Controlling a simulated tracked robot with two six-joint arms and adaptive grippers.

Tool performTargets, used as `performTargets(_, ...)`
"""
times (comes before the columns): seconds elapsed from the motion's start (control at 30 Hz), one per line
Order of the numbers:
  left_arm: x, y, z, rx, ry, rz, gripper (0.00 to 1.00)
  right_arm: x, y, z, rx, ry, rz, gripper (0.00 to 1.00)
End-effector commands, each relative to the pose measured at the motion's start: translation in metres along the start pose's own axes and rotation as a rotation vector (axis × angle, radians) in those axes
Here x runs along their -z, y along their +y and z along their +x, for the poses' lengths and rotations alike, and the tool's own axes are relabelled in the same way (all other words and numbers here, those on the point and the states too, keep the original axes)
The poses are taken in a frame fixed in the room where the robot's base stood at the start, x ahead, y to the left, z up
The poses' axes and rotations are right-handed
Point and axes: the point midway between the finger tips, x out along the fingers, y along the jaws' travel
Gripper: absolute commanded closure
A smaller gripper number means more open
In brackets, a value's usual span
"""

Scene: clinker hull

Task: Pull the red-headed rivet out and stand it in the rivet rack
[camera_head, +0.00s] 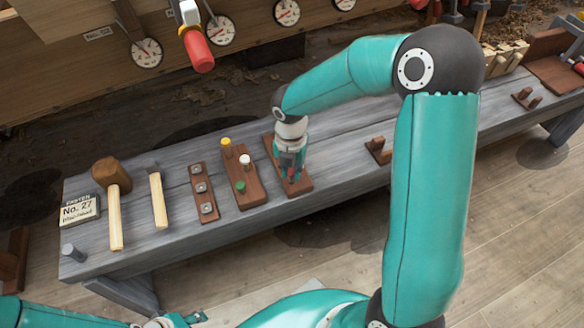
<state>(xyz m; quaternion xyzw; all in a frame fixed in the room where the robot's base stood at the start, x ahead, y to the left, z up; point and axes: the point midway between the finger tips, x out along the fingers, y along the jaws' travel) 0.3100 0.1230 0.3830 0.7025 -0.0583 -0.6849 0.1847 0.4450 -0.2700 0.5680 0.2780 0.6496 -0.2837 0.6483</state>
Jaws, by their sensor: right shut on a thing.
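My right gripper (291,174) points down over a dark brown wooden board (270,146) on the grey bench. It is shut on a small red thing, which I take for the red-headed rivet; the fingers hide most of it. I cannot tell whether its lower end is in the board or clear of it. Just left stands a brown wooden block (243,198) with yellow, white and green heads on it. Which of the two is the rivet rack is not clear. My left gripper (178,321) is at the bottom edge, partly cut off, its jaws unclear.
Left on the bench (330,190) are a strip with metal pieces (203,187), a hammer (158,199), a mallet (114,220) and a sign (79,210). A small wooden holder (379,151) stands to the right. A red-ended tool (200,52) hangs above by the hull.

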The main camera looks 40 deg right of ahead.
Motion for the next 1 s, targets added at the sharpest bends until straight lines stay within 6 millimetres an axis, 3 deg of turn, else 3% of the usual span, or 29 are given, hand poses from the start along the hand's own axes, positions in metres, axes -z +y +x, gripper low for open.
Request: performTargets(1.0,0.0,-0.002,0.006,0.0,0.0,0.0,0.6,0.0,-0.001,0.013,0.001,0.001,0.001,1.0)
